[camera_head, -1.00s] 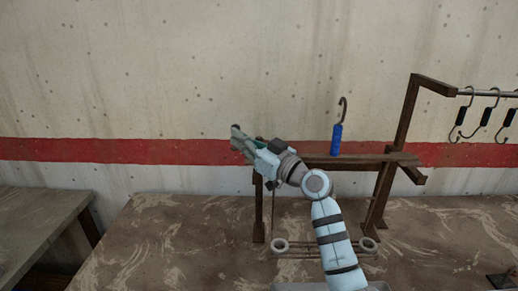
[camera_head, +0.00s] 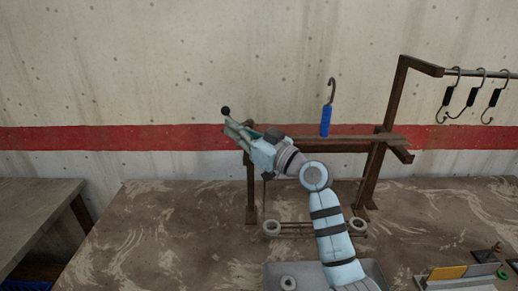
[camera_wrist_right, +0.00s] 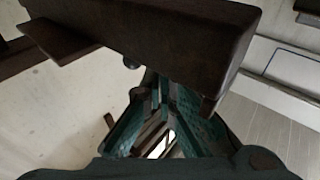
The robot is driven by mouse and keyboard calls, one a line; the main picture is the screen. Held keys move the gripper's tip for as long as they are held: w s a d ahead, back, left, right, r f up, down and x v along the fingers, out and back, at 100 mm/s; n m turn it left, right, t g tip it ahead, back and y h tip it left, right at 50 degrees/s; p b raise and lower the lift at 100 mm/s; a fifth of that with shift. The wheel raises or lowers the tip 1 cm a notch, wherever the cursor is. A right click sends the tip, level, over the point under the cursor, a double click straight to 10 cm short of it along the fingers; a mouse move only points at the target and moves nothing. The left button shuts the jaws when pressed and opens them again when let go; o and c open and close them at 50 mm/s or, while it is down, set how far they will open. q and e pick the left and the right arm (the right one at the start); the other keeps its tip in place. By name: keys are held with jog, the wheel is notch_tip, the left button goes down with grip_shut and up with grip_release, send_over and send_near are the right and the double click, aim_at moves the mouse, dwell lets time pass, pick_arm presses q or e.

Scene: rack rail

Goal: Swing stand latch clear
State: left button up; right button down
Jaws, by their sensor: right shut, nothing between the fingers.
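The brown stand (camera_head: 340,146) stands on the table, with a horizontal beam and a left post (camera_head: 250,190). A black ball knob (camera_head: 226,110), which looks like the end of the latch, shows just above my right gripper's fingertips. My right gripper (camera_head: 232,129) is shut and empty at the beam's left end, pointing up and left. In the wrist view the gripper (camera_wrist_right: 163,95) lies under a dark brown beam (camera_wrist_right: 150,35), and the ball knob (camera_wrist_right: 132,62) shows just beyond it. The rest of the latch is hidden. My left gripper is not in view.
A blue-handled hook (camera_head: 326,121) stands upright at the beam. Several black-sleeved hooks (camera_head: 472,96) hang from a rail (camera_head: 480,73) at right. A grey tray (camera_head: 270,276) and small coloured items (camera_head: 450,272) are at the table's front. The table's left part is clear.

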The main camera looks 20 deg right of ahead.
jog(key=s+d+f, duration=0.1)
jog(key=s+d, duration=0.1)
jog(key=s, duration=0.8)
jog(key=shift+d+f+b, duration=0.2)
jog(key=shift+f+b, duration=0.1)
jog(key=shift+b, duration=0.05)
jog(key=shift+f, duration=0.1)
